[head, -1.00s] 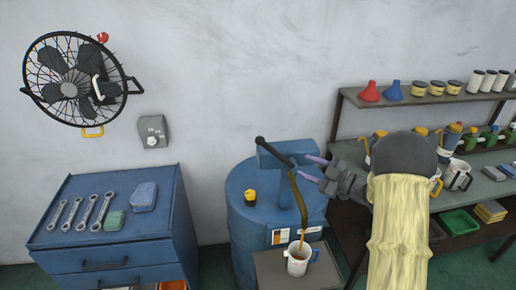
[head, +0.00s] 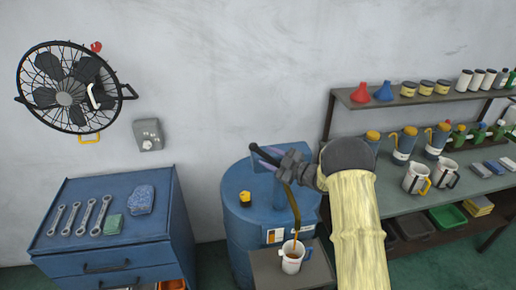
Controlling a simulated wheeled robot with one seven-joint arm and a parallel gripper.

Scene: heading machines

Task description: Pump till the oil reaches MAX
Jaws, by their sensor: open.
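A blue oil drum (head: 242,222) stands by the wall with a blue pump on top. The pump's dark lever ends in a round knob (head: 254,147) at the upper left. A curved brownish spout (head: 294,208) comes down from the pump. A white jug (head: 292,262) stands on a small grey stand under the spout, with brown oil showing in it; its MAX mark is too small to read. My arm hides part of the pump.
A blue drawer cabinet (head: 104,250) with several wrenches stands at left. A wall fan (head: 65,99) hangs above it. A shelf unit (head: 452,185) with jugs and cans fills the right. Floor shows between cabinet and drum.

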